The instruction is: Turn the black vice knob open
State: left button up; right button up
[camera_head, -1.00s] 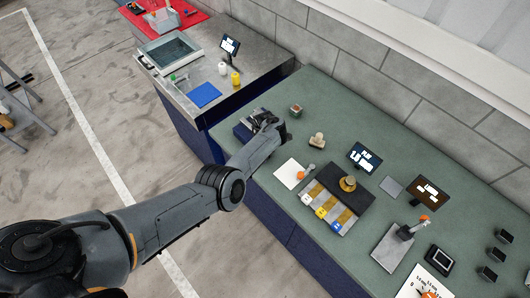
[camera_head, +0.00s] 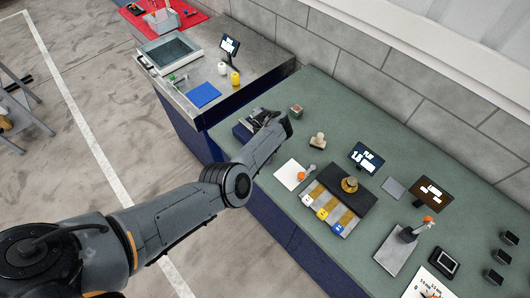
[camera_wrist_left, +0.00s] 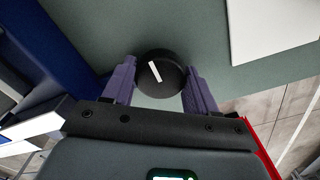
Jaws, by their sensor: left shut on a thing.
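The black vice knob (camera_wrist_left: 160,76) is round with a white line mark, tilted from upright in the left wrist view. My left gripper (camera_wrist_left: 160,84) has its two purple fingers on either side of the knob and is shut on it. In the head view the vice (camera_head: 243,131) is a small dark-blue block at the left end of the green bench, largely hidden by my left wrist. The knob and the fingertips cannot be made out there. My right gripper is in neither view.
The green bench (camera_head: 318,102) holds a white sheet (camera_head: 290,174), a small beige object (camera_head: 317,142), a dark tray (camera_head: 345,185) and screens to the right. A metal-topped bench (camera_head: 217,108) with a blue mat (camera_head: 203,95) stands to the left.

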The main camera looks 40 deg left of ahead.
pick_arm(q)
jog(key=o, duration=1)
jog(key=shift+s, duration=0.1)
jog(key=shift+r, duration=0.1)
notch_tip(320, 180, up, 11)
jog(key=p, duration=0.3)
jog(key=shift+f, duration=0.2)
